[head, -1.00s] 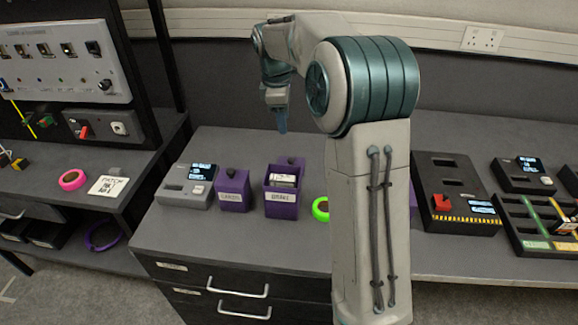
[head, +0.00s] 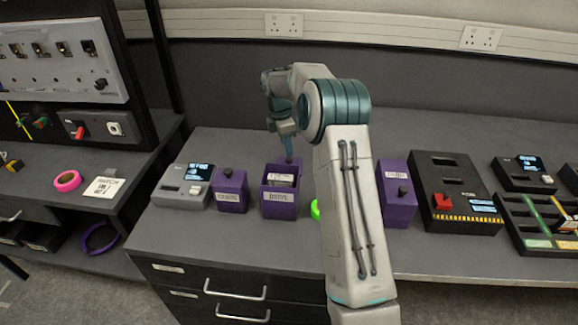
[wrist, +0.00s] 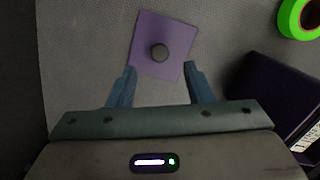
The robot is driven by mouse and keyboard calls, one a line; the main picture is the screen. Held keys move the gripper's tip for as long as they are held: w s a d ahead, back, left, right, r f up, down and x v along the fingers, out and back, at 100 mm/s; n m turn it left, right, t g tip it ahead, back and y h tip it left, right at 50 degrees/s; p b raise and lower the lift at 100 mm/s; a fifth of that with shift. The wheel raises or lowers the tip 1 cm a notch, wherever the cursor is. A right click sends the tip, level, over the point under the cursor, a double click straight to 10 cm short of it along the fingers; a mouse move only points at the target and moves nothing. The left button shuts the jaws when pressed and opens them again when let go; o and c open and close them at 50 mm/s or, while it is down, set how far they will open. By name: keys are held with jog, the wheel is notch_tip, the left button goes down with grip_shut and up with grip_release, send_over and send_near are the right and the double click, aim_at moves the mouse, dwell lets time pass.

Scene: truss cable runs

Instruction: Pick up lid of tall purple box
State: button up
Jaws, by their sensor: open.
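A square purple lid (wrist: 150,30) with a round dark knob (wrist: 159,53) lies flat on the grey bench top in the wrist view. My gripper (wrist: 160,68) is open, with its blue fingers at the lid's near corners, one to each side of the knob. The knob is a little beyond the fingertips and is not held. In the head view my gripper (head: 288,158) is low, just behind an open purple box (head: 279,204), and hides most of the lid. This box holds something pale and has a white label; its dark wall (wrist: 262,85) shows at the wrist view's right.
A lidded purple box (head: 230,192) stands left of the open one, beside a grey device (head: 184,187). Another lidded purple box (head: 397,205) stands right of my arm. A green tape roll (wrist: 295,17) lies near the lid. Bench behind the lid is clear.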

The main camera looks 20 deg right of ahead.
aim_at(289, 159)
jog(key=f, duration=0.5)
jog(key=shift+d+f, duration=0.3)
jog(key=shift+d, duration=0.1)
jog(key=shift+c, duration=0.4)
grip_shut()
